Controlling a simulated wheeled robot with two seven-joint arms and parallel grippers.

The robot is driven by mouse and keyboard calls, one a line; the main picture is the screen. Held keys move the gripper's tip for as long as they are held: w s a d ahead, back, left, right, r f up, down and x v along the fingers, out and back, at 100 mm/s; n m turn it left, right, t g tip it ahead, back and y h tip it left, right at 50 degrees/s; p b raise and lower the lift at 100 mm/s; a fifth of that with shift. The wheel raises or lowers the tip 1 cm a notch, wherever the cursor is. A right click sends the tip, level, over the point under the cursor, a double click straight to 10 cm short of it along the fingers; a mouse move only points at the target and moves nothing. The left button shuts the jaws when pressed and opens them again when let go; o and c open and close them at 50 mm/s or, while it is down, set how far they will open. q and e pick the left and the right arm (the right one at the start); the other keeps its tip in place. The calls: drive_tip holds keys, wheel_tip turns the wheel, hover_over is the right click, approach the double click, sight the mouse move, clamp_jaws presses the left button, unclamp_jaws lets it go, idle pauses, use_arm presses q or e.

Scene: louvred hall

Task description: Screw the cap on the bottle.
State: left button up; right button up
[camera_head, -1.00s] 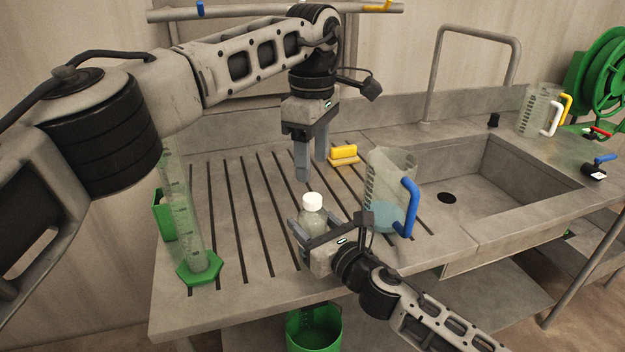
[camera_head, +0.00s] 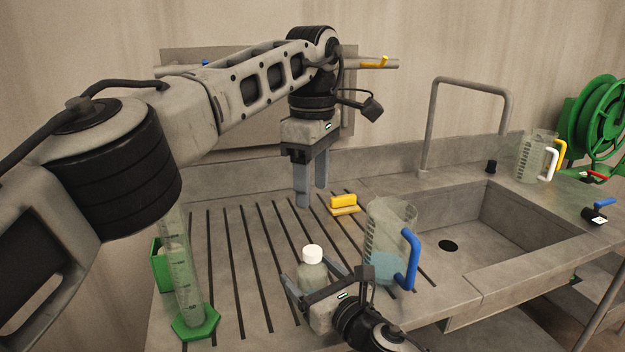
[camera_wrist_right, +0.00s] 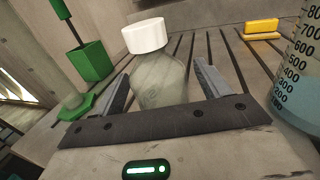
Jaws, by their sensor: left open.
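The clear bottle (camera_head: 312,276) stands upright on the grooved drainboard, with the white cap (camera_head: 312,253) sitting on its mouth. I cannot tell whether the cap is screwed tight. My right gripper (camera_head: 309,273) is open, its fingers on either side of the bottle body. The right wrist view shows the bottle (camera_wrist_right: 160,82) and cap (camera_wrist_right: 146,36) between the fingers, with a gap at each side. My left gripper (camera_head: 312,194) is open and empty, pointing down, above and behind the cap and clear of it.
A jug (camera_head: 388,240) with a blue handle stands close right of the bottle. A measuring cylinder (camera_head: 178,265) on a green base is at the left, by a green holder (camera_head: 160,266). A yellow brush (camera_head: 344,204) lies behind. The sink (camera_head: 500,240) is at the right.

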drive_tip(key=b+v, duration=0.1)
drive_tip(key=v, duration=1.5)
drive_tip(key=shift+b, duration=0.3)
